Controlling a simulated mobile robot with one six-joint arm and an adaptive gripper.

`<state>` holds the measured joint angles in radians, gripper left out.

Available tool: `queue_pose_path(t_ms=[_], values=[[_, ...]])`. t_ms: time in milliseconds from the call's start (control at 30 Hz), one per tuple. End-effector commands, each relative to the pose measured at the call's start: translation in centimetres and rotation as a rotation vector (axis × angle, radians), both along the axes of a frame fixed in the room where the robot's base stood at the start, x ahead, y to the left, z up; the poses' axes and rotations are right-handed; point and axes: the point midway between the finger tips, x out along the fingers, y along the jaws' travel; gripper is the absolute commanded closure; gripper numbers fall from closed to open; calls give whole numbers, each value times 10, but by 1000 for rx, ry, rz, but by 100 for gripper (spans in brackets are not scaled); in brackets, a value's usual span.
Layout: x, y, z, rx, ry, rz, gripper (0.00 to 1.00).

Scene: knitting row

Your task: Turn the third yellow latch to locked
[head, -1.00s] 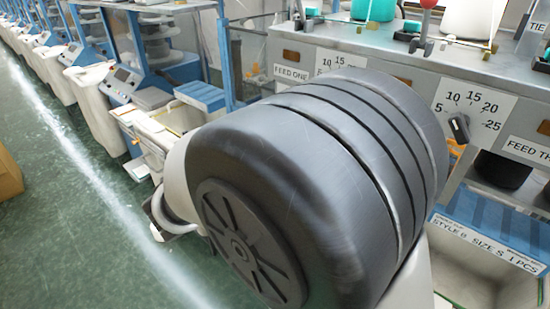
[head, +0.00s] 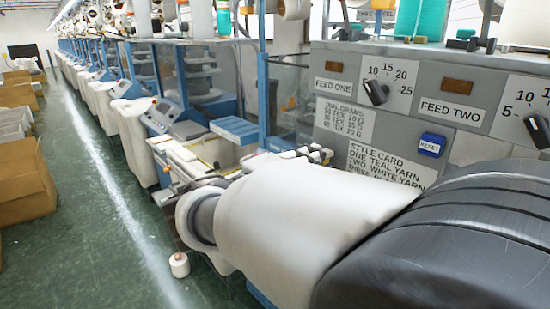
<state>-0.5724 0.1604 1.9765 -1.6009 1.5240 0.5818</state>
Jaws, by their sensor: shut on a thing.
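I cannot make out any yellow latch in the head view. My own arm fills the lower right, with a large dark joint and a white link reaching left to a grey ring. My gripper does not show; the arm hides what lies behind it. The grey machine panel (head: 465,82) stands behind my arm. It carries a FEED ONE label (head: 333,88), a FEED TWO label (head: 449,111) and a dark dial knob (head: 376,92). The lower right of the panel is hidden by my arm.
A blue RESET button (head: 431,144) sits on the panel near a style card (head: 385,166). A row of knitting machines runs back along the aisle. Cardboard boxes (head: 28,195) stand at the left, and a white cone (head: 180,264) stands on the green floor (head: 100,255). The aisle is otherwise clear.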

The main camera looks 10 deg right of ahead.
Motion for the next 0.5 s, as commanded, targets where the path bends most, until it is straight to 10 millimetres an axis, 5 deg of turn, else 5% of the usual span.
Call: queue_pose_path(t_ms=[267,300,500], values=[[0,0,0,1,0,0,100],[0,0,0,1,0,0,84],[0,0,0,1,-1,0,71]])
